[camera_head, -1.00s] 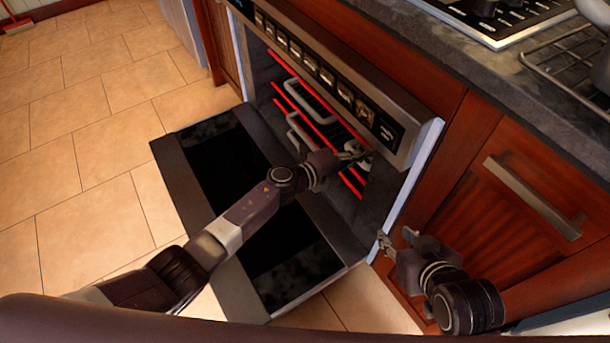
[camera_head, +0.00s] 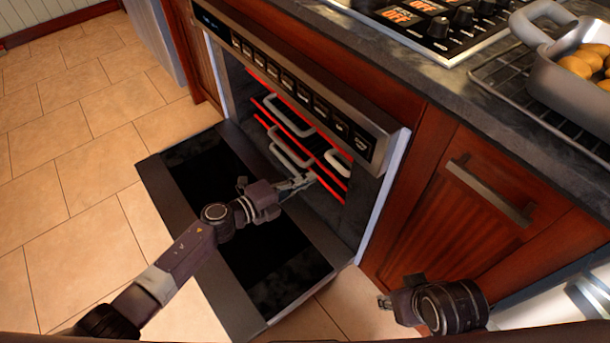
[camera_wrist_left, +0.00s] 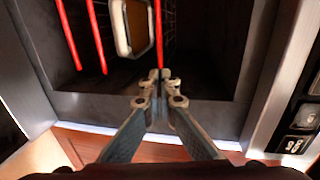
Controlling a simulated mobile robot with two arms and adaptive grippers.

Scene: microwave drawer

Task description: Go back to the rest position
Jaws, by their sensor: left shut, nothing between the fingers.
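My left gripper (camera_head: 308,180) is shut and empty at the mouth of the open oven (camera_head: 345,205), above its lowered door (camera_head: 205,165). In the left wrist view its closed fingers (camera_wrist_left: 159,85) point into the cavity, with red rack rods and a light-rimmed tray (camera_wrist_left: 150,25) beyond. I cannot tell whether the fingertips touch a rod. My right gripper (camera_head: 384,302) is low in front of the cabinet, at the right of the door; its fingers are small and their state is unclear.
Red racks and grey handles (camera_head: 290,115) show inside the oven. A cabinet handle (camera_head: 490,192) sticks out above my right gripper. A grey pan (camera_head: 575,90) with round brown food stands on the counter rack. The tiled floor (camera_head: 75,140) at left is clear.

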